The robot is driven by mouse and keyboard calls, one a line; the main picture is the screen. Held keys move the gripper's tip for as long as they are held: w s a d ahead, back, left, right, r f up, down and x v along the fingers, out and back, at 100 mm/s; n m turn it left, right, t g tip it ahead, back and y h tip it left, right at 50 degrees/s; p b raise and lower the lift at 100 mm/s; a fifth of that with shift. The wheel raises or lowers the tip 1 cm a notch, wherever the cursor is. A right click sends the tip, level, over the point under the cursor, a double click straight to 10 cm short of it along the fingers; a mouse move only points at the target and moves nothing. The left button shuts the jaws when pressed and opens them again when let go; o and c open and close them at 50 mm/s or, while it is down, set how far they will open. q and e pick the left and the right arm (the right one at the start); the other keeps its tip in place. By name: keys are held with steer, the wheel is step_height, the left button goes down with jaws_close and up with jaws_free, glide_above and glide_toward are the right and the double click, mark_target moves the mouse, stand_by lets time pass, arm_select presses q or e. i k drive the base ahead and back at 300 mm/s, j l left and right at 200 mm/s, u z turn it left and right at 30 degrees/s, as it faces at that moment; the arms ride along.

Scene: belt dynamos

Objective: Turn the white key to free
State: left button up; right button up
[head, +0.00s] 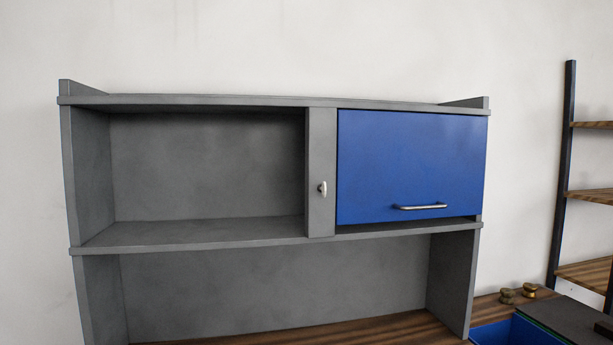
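A small white key (322,188) sits on the narrow grey upright panel (321,143) in the middle of the grey cabinet. It looks close to upright, slightly tilted; any marking for its positions is too small to tell. Just right of it is a blue door (412,160) with a metal bar handle (421,206) near its lower edge. The door covers the right compartment, with a thin dark gap below it. Neither of my grippers is in the head view.
The left compartment (205,165) is open and empty. Below the cabinet is a wooden worktop (400,330). A blue open box (518,332) and small brass-coloured items (528,290) are at the lower right. A dark-framed shelf rack (562,180) stands at the far right.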

mark_target(322, 188)
steer(key=i+j+z, duration=0.25)
steer(key=j, duration=0.35)
steer(key=i+j+z, duration=0.25)
steer(key=i+j, duration=0.15)
steer(key=j, duration=0.25)
steer(key=k+l+z, duration=0.25)
steer(key=l+z, duration=0.25)
steer(key=i+j, duration=0.35)
steer(key=j, duration=0.2)
